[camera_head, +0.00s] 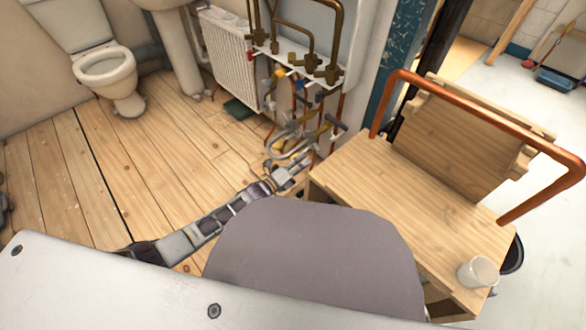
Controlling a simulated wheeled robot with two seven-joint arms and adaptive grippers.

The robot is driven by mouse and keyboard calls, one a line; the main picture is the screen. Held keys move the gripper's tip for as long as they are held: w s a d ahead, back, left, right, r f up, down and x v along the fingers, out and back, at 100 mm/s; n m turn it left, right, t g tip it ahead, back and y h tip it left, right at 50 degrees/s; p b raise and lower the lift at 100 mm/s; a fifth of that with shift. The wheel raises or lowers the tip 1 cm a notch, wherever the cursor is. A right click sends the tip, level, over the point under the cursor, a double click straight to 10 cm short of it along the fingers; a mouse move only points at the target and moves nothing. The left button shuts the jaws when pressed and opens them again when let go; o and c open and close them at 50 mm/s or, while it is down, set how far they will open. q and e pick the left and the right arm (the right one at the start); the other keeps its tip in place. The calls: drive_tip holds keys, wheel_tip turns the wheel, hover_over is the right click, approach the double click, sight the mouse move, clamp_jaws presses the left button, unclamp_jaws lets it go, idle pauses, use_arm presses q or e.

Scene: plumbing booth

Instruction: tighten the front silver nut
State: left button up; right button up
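My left arm comes in from the left, and my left gripper (289,168) is at the lower front of the pipework, low beside the wooden bench. Its fingers are small and blend with grey and yellow metal parts (300,138) just beyond them. I cannot tell whether they touch or hold any of these. The pipework (293,78) has brass fittings, copper pipes and small red, yellow and blue parts. The front silver nut cannot be made out at this size and may be hidden by the gripper. My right gripper is not in view.
A wooden bench (375,190) with a copper-coloured rail (470,98) stands right of the gripper, with a white mug (478,272) on its near corner. A white radiator (229,58) is behind left. A toilet (105,70) stands farther left. The plank floor (150,150) is mostly clear.

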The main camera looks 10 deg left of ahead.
use_arm(q)
drive_tip(key=shift+v, duration=1.95)
drive_tip(key=shift+c, duration=0.3)
